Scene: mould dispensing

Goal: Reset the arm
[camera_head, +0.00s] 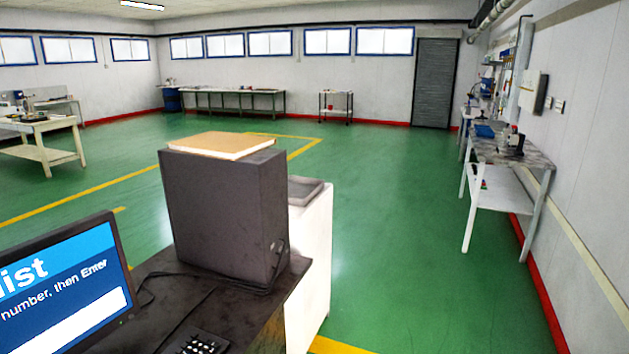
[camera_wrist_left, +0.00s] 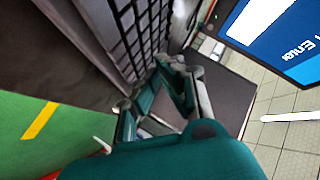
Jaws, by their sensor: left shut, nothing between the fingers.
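My left gripper (camera_wrist_left: 176,68) shows only in the left wrist view. Its fingers are shut with nothing between them. They are close to the black keyboard (camera_wrist_left: 130,32); I cannot tell whether they touch it. The keyboard also shows at the bottom of the head view (camera_head: 205,343), partly cut off. Neither arm shows in the head view, and my right gripper is out of sight.
A monitor (camera_head: 70,290) with a blue screen stands on the dark desk (camera_head: 165,285), near a dark computer case (camera_head: 225,215) with a brown board (camera_head: 222,145) on top. A workbench (camera_head: 510,155) lines the right wall. Green floor (camera_head: 400,220) beyond is clear.

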